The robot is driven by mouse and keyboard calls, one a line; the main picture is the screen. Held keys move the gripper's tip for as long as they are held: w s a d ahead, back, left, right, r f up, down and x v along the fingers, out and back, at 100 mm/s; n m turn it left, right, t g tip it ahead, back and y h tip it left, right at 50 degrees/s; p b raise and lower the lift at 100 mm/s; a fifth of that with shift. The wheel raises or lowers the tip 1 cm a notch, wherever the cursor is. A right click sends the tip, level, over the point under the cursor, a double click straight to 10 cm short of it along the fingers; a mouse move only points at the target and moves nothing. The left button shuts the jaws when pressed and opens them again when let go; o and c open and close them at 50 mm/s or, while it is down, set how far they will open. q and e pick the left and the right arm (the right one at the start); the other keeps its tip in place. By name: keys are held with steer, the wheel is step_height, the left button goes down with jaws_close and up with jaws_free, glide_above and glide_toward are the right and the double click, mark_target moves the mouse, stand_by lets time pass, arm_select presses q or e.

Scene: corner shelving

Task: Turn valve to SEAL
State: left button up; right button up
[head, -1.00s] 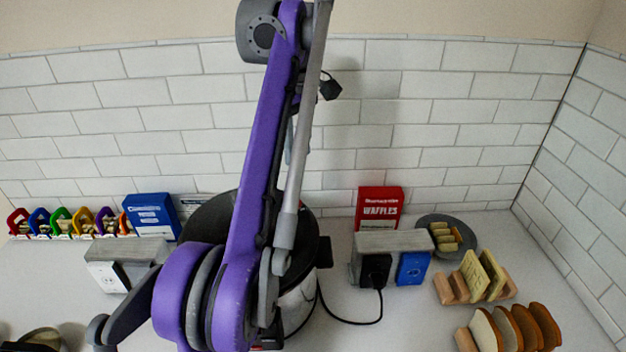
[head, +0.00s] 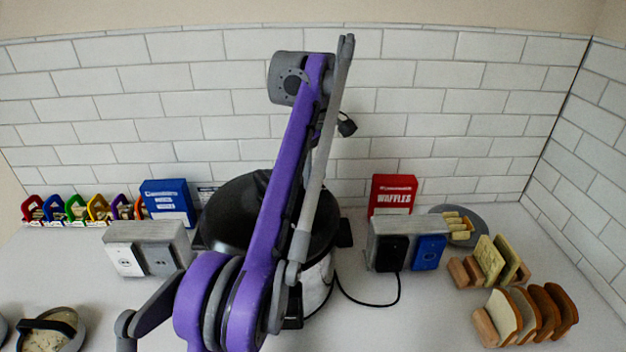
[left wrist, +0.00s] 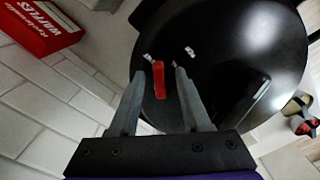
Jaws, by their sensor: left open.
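A round black pot lid (head: 225,218) on a metal pot (head: 318,285) stands on the counter, partly hidden by my left arm in the head view. In the left wrist view the glossy black lid (left wrist: 235,60) fills the upper right, with a red valve lever (left wrist: 159,80) on it. Small white marks (left wrist: 189,52) lie on the lid beyond the lever; I cannot read them. My left gripper (left wrist: 158,74) is open, its fingers on either side of the red lever in the picture. I cannot tell whether they touch it. My right gripper is not in view.
A red waffles box (head: 393,196) and an outlet block (head: 407,230) with a plugged black cord stand right of the pot. Toast racks (head: 484,330) are farther right. A blue box (head: 168,203) and another outlet block (head: 125,232) stand left. The tiled wall (head: 150,110) closes the back.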

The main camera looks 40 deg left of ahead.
arm_select(q)
steer(key=shift+w+d+r, duration=0.1)
steer(key=shift+d+r, duration=0.05)
steer(key=shift+d, duration=0.05)
jaws_close()
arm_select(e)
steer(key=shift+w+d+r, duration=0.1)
